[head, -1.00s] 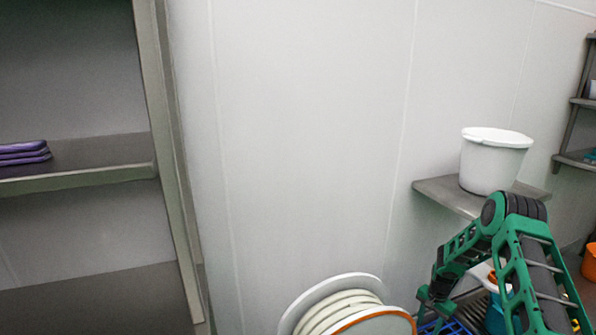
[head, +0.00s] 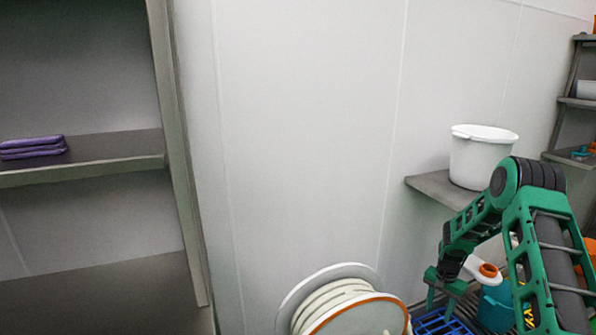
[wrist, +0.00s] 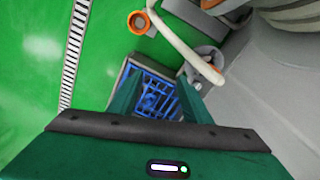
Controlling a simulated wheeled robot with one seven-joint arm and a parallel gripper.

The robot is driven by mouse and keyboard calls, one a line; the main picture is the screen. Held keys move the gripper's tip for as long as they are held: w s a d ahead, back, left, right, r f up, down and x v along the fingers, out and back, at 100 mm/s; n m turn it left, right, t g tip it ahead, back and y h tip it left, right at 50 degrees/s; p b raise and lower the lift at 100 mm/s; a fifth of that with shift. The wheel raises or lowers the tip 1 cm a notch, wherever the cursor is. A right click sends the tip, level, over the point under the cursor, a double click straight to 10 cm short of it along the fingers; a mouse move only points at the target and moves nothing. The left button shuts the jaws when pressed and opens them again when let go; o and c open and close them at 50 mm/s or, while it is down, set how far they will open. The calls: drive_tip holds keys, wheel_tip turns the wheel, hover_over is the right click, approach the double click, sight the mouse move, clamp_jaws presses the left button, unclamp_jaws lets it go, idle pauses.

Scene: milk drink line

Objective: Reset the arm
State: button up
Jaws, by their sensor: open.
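My green arm reaches in from the lower right of the head view and bends down at its far end. My gripper (head: 440,297) hangs at the bottom of that view, above a blue crate (head: 446,325). In the wrist view my gripper (wrist: 160,95) shows its two green fingers spread apart, with nothing between them. The blue crate (wrist: 152,94) lies below, beyond the fingertips.
A white hose reel (head: 345,305) stands left of my gripper. A white bucket (head: 480,160) sits on a wall shelf (head: 430,187) behind my arm. A shelf rack with folded purple cloths (head: 33,147) stands at the left. A teal container (head: 494,305) is close to my arm.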

drive_tip(key=s+r+n, duration=0.1)
drive_tip(key=s+r, duration=0.5)
drive_tip(key=r, duration=0.4)
drive_tip(key=s+r+h, duration=0.1)
drive_tip(key=s+r, duration=0.5)
drive_tip(key=r, duration=0.4)
drive_tip(key=s+r+n, duration=0.1)
drive_tip(key=s+r, duration=0.6)
drive_tip(key=r, duration=0.2)
drive_tip(key=s+a+r, duration=0.2)
drive_tip(key=s+a, duration=0.1)
drive_tip(key=s, duration=0.5)
drive_tip(key=s+a+r+n+y, duration=0.1)
drive_tip(key=s+a+r, duration=0.1)
drive_tip(key=s, duration=0.7)
drive_tip(key=s+a+r, duration=0.3)
drive_tip(key=s, duration=0.6)
drive_tip(key=shift+a+r+n+y, duration=0.3)
drive_tip(key=shift+a+r+y, duration=0.05)
drive_tip(key=shift+y, duration=0.05)
drive_tip(key=shift+w+f, duration=0.25)
drive_tip(key=shift+w, duration=0.35)
